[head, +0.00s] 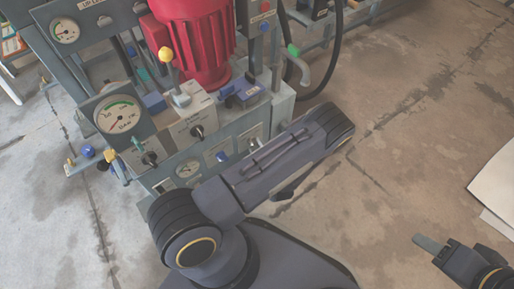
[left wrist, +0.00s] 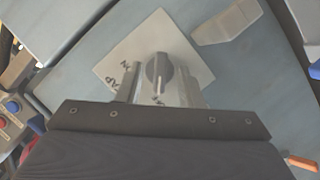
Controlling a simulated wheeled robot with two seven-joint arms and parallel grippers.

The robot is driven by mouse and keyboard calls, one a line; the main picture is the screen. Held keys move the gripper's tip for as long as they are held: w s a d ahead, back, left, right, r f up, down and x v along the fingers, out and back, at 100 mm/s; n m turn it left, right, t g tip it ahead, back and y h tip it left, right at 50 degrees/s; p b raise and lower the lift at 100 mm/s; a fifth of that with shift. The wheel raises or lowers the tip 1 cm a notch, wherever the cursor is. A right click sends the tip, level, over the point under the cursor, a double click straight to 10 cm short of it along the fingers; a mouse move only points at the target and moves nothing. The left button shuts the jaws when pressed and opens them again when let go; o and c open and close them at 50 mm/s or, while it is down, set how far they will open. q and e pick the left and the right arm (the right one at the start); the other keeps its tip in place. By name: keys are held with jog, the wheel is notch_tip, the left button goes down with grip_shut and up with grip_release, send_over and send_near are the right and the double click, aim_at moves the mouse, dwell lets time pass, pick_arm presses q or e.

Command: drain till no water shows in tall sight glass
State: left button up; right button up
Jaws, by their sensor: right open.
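In the left wrist view a grey knob (left wrist: 158,72) with a pointer stands on a pale square label plate (left wrist: 135,52) on a grey-blue panel. My left gripper (left wrist: 160,84) has one finger on each side of the knob, with gaps showing between. In the head view my arm hides this gripper. My right gripper (head: 430,243) is open and empty over the floor at the lower right, away from the machine. The grey press machine (head: 225,140) carries two black knobs (head: 150,158) (head: 197,131). I cannot make out a tall sight glass or any water level.
A large dial gauge (head: 117,115) and a smaller one (head: 65,31) face me. A yellow-topped lever (head: 166,54) and a red motor (head: 200,40) stand on the machine. A black hose (head: 335,55) hangs at its right. The floor (head: 420,130) at right is mostly clear.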

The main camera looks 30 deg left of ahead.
pick_arm(q)
grip_shut()
jog(key=shift+w+r+m+g, duration=0.1)
jog(key=shift+m+g, duration=0.8)
jog(key=shift+m, duration=0.3)
jog(key=shift+w+d+m+g+y+p, duration=0.1)
jog(key=shift+m+g+y+p, duration=0.25)
jog(key=shift+m+g, duration=0.65)
jog(key=m, duration=0.1)
jog(key=m+g, duration=0.1)
jog(key=m, duration=0.1)
jog(key=shift+w+g+y, duration=0.15)
jog(key=shift+g+y, duration=0.15)
jog(key=shift+y, duration=0.05)
jog(key=m+g+y, duration=0.1)
jog(key=m, duration=0.1)
jog(key=m+g, duration=0.1)
jog(key=m, duration=0.1)
jog(key=shift+w+d+m+y+b, duration=0.15)
jog(key=shift+m+y+b, duration=0.2)
jog(key=shift+m+y, duration=0.05)
